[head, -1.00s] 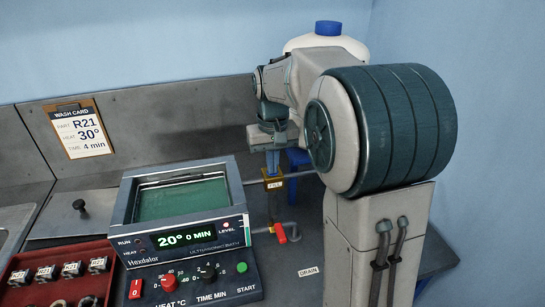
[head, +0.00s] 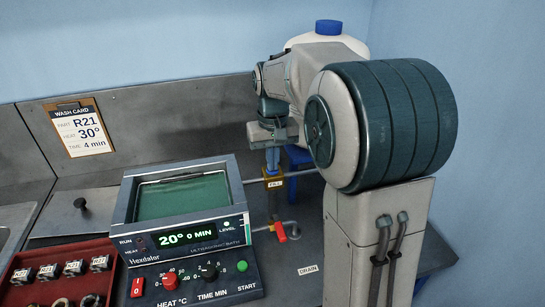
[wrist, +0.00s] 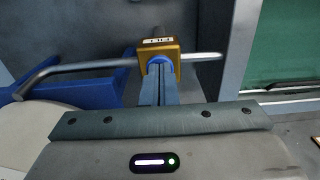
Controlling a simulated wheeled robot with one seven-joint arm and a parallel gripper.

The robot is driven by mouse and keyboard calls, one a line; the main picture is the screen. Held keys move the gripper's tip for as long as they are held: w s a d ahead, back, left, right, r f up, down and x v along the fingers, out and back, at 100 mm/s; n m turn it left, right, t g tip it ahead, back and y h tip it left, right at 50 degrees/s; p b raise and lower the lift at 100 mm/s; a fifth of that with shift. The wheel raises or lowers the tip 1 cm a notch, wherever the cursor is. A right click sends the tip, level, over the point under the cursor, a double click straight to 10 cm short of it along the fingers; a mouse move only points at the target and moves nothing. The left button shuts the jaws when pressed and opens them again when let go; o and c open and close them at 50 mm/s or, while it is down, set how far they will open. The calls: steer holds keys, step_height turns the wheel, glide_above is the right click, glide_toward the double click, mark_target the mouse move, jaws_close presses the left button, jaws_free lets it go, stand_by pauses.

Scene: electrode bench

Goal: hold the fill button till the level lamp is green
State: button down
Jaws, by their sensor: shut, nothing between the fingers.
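The fill button is blue and sits on a yellow block marked FILL (head: 274,182); it shows in the wrist view as a blue cap (wrist: 157,61). My gripper (head: 273,170) points down with its fingers together and empty. In the wrist view its fingertips (wrist: 158,68) are at the button and partly hide it; how far it is pressed cannot be told. The level lamp (head: 227,225) is small, at the right of the bath's front panel, and looks green. The bath (head: 128,205) holds greenish liquid.
A red-handled drain tap (head: 280,232) is below the fill block. Pipes run beside it. The control box (head: 192,279) with knobs is in front of the bath. A red tray (head: 28,262) of parts is at left. A wash card (head: 79,128) leans at the back.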

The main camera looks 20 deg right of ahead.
step_height(320, 180, up, 13)
steer(key=p, duration=0.1)
steer(key=shift+r, duration=0.2)
steer(key=shift+s, duration=0.1)
stand_by(1.1)
steer(key=s+f+t, duration=0.1)
steer(key=s+f, duration=0.5)
steer(key=s, duration=0.4)
steer(key=s+f+t, duration=0.2)
steer(key=s+f, duration=0.5)
steer(key=s, duration=0.4)
steer(key=shift+s+a+f, duration=0.15)
steer(key=shift+s+a, duration=0.05)
